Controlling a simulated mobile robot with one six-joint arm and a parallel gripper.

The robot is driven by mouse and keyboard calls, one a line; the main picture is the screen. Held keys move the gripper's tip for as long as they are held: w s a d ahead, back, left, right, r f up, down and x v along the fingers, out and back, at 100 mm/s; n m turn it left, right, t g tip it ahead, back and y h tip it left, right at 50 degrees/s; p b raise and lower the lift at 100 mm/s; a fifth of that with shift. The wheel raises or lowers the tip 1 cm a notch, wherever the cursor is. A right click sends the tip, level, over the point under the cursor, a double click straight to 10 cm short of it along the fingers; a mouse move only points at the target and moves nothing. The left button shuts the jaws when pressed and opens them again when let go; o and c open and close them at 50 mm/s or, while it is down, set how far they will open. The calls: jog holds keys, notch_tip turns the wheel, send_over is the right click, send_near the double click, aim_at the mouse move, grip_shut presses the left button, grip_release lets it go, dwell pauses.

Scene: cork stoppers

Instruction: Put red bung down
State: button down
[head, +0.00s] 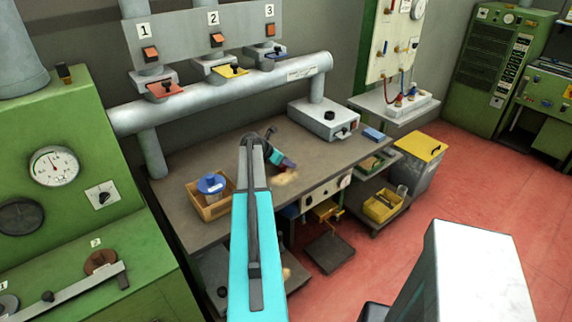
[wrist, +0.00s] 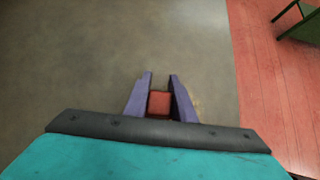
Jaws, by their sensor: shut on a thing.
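The red bung (wrist: 160,102) sits between the two purple fingers of my gripper (wrist: 160,82) in the wrist view. The fingers are shut on it, one on each side. The grey-brown workbench top (wrist: 90,60) lies below; I cannot tell from this view how far below the bung is. The bung cannot be made out there.
A tan patch (head: 285,179) lies on the bench just below my gripper. A wooden box (head: 212,209) with a blue-lidded jar (head: 211,186) stands at the left. A grey instrument box (head: 322,120) stands at the back right. Bench around the middle is clear. Red floor (head: 440,190) lies to the right.

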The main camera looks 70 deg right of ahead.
jog(key=shift+r, duration=0.15)
jog(key=shift+r+b, duration=0.75)
jog(key=shift+r, duration=0.45)
jog(key=s+a+b, duration=0.1)
jog(key=a, duration=0.4)
jog(key=a+r+b, duration=0.1)
jog(key=a+b, duration=0.1)
jog(key=a, duration=0.3)
jog(key=s+a+r+b, duration=0.1)
jog(key=a, duration=0.4)
jog(key=shift+s+a+r, duration=0.15)
jog(key=shift+s+a, duration=0.15)
jog(key=shift+a, duration=0.1)
jog(key=shift+s, duration=0.1)
